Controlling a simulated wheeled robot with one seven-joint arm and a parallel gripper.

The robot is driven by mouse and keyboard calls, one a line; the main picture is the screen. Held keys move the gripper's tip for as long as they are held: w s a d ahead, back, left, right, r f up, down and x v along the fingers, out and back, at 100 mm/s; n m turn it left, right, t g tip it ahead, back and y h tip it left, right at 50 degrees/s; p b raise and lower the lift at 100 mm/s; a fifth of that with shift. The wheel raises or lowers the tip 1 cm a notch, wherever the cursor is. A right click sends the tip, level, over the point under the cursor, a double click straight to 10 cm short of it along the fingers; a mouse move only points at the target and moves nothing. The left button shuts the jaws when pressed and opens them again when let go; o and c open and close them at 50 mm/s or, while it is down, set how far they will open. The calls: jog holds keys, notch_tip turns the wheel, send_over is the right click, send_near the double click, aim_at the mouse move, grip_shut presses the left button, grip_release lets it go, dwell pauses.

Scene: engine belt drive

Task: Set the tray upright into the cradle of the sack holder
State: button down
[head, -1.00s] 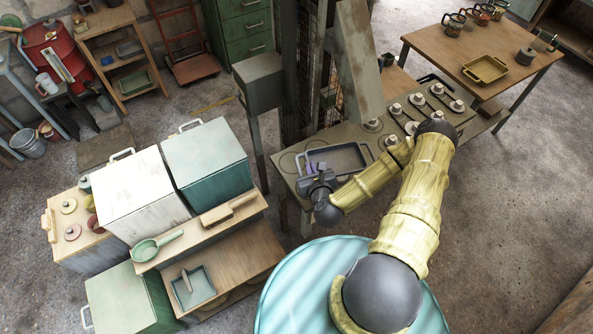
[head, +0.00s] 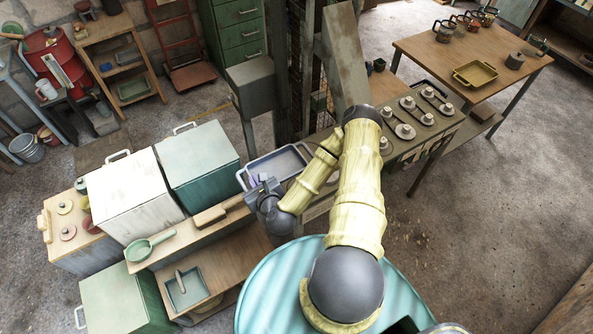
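A grey rectangular tray (head: 284,161) with looped end handles hangs in the air off the left end of the long workbench (head: 325,125). My gripper (head: 258,184) is at the tray's near left side and appears shut on its rim; the wrist partly hides the grip. The tray's floor faces mostly up, and it looks empty. A red upright frame like a sack truck (head: 180,45) stands at the back against the wall; I cannot tell for sure whether it is the sack holder, and no cradle is clear.
White (head: 137,195) and teal (head: 200,160) boxes stand left of my gripper, beside a wooden shelf unit (head: 232,262). A grey box on a post (head: 250,85) stands behind the tray. A table (head: 470,50) with a yellow tray is at right. The right floor is clear.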

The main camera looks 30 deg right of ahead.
aim_at(265, 168)
dwell(0.3)
jog(key=w+d+f+b, duration=0.1)
jog(key=w+d+b, duration=0.1)
jog(key=b, duration=0.1)
jog(key=w+d+f+b, duration=0.2)
jog(key=b, duration=0.1)
jog(key=w+d+f+b, duration=0.2)
jog(key=b, duration=0.1)
jog(key=shift+w, duration=0.25)
jog(key=w+d+f+b, duration=0.1)
jog(key=w+d+b, duration=0.4)
jog(key=d+b, duration=0.3)
jog(key=shift+w+b, duration=0.3)
jog(key=shift+b, duration=0.5)
jog(key=shift+d, duration=0.1)
jog(key=shift+f+p, duration=0.3)
jog(key=shift+f, duration=2.9)
jog(key=shift+f, duration=1.9)
